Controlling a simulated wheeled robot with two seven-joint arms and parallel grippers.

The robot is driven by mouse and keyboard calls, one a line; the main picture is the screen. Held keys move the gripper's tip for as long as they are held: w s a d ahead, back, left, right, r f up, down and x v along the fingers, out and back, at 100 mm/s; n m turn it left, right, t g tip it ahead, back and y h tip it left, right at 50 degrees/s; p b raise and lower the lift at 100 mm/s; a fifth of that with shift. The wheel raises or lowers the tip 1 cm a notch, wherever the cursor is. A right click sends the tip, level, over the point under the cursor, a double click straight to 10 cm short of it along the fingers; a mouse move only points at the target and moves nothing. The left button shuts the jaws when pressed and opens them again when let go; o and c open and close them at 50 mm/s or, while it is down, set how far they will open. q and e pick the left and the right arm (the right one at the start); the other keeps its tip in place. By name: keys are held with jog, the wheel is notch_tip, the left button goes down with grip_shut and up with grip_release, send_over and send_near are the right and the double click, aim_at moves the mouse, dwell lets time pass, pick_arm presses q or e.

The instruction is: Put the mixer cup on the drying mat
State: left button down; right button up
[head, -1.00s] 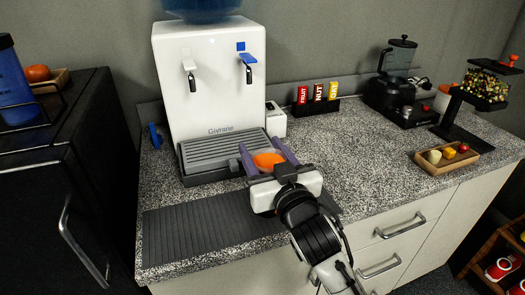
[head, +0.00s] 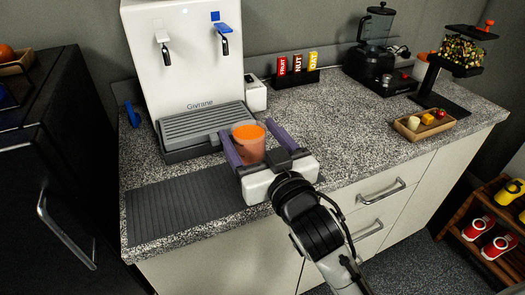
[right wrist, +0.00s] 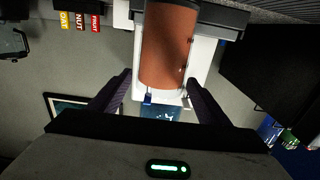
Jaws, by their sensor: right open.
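The mixer cup (head: 249,145) is an orange-red, see-through tumbler, upright near the front of the drip tray. My right gripper (head: 250,130) is open, with its purple fingers on either side of the cup. In the upside-down right wrist view, the cup (right wrist: 168,45) shows beyond and between the spread fingers (right wrist: 160,90). The drying mat (head: 170,212) is a dark grey ribbed sheet along the counter's front left; my gripper hides part of its right end. I cannot tell whether the cup's base rests on the mat or counter. My left gripper is not in view.
A white water dispenser (head: 185,65) with a grey drip tray (head: 205,125) stands behind the cup. Labelled boxes (head: 297,64), a blender (head: 372,50) and a small wooden tray (head: 437,131) stand farther right. Speckled counter right of the gripper is clear.

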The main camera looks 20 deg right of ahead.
jog(key=s, duration=0.6)
jog(key=shift+s+d+f+b, duration=0.1)
jog(key=shift+b, duration=0.25)
jog(key=shift+s, duration=0.4)
